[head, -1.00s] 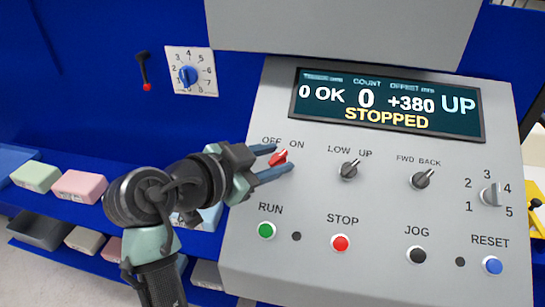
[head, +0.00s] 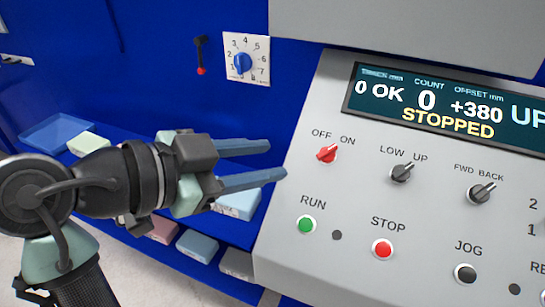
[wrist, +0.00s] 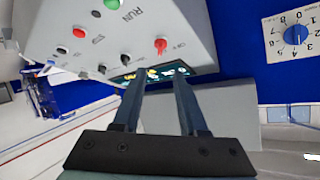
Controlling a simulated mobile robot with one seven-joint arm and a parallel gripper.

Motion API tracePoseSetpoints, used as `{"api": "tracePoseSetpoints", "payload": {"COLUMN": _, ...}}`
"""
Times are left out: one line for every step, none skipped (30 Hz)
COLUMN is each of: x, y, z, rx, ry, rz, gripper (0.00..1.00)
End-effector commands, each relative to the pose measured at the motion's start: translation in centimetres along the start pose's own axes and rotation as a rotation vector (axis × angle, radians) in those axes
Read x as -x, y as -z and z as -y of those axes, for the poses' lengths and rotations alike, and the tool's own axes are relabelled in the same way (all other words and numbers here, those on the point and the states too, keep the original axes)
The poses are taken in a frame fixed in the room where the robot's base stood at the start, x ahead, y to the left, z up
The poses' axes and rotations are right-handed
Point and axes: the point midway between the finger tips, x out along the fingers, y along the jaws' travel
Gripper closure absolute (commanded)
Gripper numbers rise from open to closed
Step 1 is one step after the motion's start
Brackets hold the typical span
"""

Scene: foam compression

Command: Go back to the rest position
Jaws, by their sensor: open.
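My gripper (head: 276,161) is open and empty in the head view, its two blue fingers apart and pointing right toward the grey control panel (head: 345,240). The red OFF/ON knob (head: 327,153) is just right of the fingertips, with a gap between them. In the wrist view my gripper's fingers (wrist: 157,85) show open with nothing between them, and the red knob (wrist: 160,45) is beyond them. The display (head: 425,105) reads 0 OK, count 0, offset +380, UP, STOPPED.
A green RUN button (head: 306,225), a red STOP button (head: 382,249) and a black JOG button (head: 466,273) sit low on the panel. A blue dial (head: 242,63) is on the blue wall. Shelves with foam blocks (head: 198,245) lie below my arm.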

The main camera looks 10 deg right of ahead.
Motion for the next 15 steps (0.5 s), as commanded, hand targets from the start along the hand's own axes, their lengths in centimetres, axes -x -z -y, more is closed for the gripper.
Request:
{"api": "tracePoseSetpoints", "payload": {"x": 0.0, "y": 0.0, "z": 0.0, "rx": 0.000, "ry": 0.000, "rz": 0.000, "gripper": 0.58}}
{"api": "tracePoseSetpoints", "payload": {"x": 0.0, "y": 0.0, "z": 0.0, "rx": 0.000, "ry": 0.000, "rz": 0.000, "gripper": 0.58}}
{"api": "tracePoseSetpoints", "payload": {"x": 0.0, "y": 0.0, "z": 0.0, "rx": 0.000, "ry": 0.000, "rz": 0.000, "gripper": 0.58}}
{"api": "tracePoseSetpoints", "payload": {"x": 0.0, "y": 0.0, "z": 0.0, "rx": 0.000, "ry": 0.000, "rz": 0.000, "gripper": 0.58}}
{"api": "tracePoseSetpoints", "payload": {"x": 0.0, "y": 0.0, "z": 0.0, "rx": 0.000, "ry": 0.000, "rz": 0.000, "gripper": 0.58}}
{"api": "tracePoseSetpoints", "payload": {"x": 0.0, "y": 0.0, "z": 0.0, "rx": 0.000, "ry": 0.000, "rz": 0.000, "gripper": 0.58}}
{"api": "tracePoseSetpoints", "payload": {"x": 0.0, "y": 0.0, "z": 0.0, "rx": 0.000, "ry": 0.000, "rz": 0.000, "gripper": 0.58}}
{"api": "tracePoseSetpoints", "payload": {"x": 0.0, "y": 0.0, "z": 0.0, "rx": 0.000, "ry": 0.000, "rz": 0.000, "gripper": 0.58}}
{"api": "tracePoseSetpoints", "payload": {"x": 0.0, "y": 0.0, "z": 0.0, "rx": 0.000, "ry": 0.000, "rz": 0.000, "gripper": 0.58}}
{"api": "tracePoseSetpoints", "payload": {"x": 0.0, "y": 0.0, "z": 0.0, "rx": 0.000, "ry": 0.000, "rz": 0.000, "gripper": 0.58}}
{"api": "tracePoseSetpoints", "payload": {"x": 0.0, "y": 0.0, "z": 0.0, "rx": 0.000, "ry": 0.000, "rz": 0.000, "gripper": 0.58}}
{"api": "tracePoseSetpoints", "payload": {"x": -0.1, "y": 0.1, "z": 0.2, "rx": 0.003, "ry": 0.009, "rz": 0.001, "gripper": 0.58}}
{"api": "tracePoseSetpoints", "payload": {"x": -0.2, "y": 0.3, "z": 0.4, "rx": 0.009, "ry": 0.022, "rz": 0.002, "gripper": 0.58}}
{"api": "tracePoseSetpoints", "payload": {"x": -0.3, "y": 0.6, "z": 0.7, "rx": 0.018, "ry": 0.043, "rz": 0.003, "gripper": 0.58}}
{"api": "tracePoseSetpoints", "payload": {"x": -0.4, "y": 1.1, "z": 1.4, "rx": 0.033, "ry": 0.083, "rz": 0.005, "gripper": 0.58}}
